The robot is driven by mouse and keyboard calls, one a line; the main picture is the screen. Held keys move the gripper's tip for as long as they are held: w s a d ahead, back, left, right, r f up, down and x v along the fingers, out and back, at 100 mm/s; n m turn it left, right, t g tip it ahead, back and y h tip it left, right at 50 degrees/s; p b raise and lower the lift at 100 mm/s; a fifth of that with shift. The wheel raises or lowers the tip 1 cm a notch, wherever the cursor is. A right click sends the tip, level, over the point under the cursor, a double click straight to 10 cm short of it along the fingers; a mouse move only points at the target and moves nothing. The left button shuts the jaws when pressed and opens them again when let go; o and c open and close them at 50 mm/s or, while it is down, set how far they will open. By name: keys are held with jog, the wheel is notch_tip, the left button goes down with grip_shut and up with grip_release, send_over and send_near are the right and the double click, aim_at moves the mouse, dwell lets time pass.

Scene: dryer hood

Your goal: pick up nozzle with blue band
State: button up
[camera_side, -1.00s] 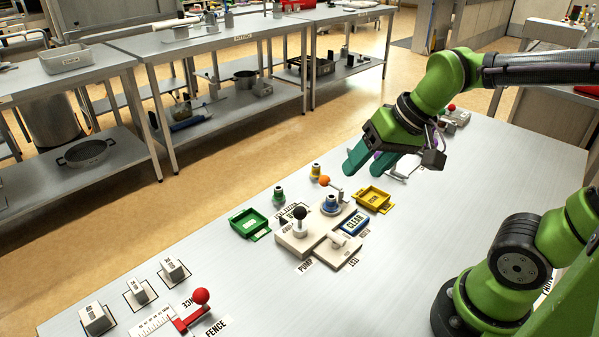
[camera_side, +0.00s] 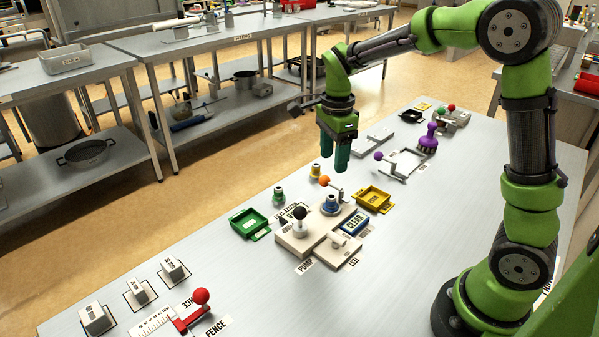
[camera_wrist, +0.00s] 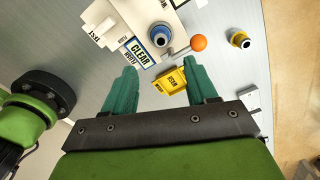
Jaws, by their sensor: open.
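The nozzle with the blue band (camera_side: 331,205) stands upright on the pale pump station (camera_side: 296,241). In the wrist view the nozzle (camera_wrist: 161,36) lies beyond my fingertips, beside the lever with the orange ball (camera_wrist: 198,43). My gripper (camera_side: 334,169) points down above the station's far side, higher than the nozzle and apart from it. In the wrist view my gripper (camera_wrist: 164,66) is open and empty, its two green fingers spread around the view of the yellow tray.
A yellow-banded nozzle (camera_side: 315,171) and a green-banded nozzle (camera_side: 279,196) stand behind the station. A green tray (camera_side: 246,222) is to its left, a yellow tray (camera_side: 374,198) to its right. A black-knobbed lever (camera_side: 300,213) rises from the station.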

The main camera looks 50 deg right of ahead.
aim_at(331, 196)
notch_tip(331, 196, down, 13)
jog(key=shift+d+r, duration=0.1)
jog(key=shift+r, duration=0.05)
dwell(0.4)
jog(key=shift+c, duration=0.3)
grip_shut()
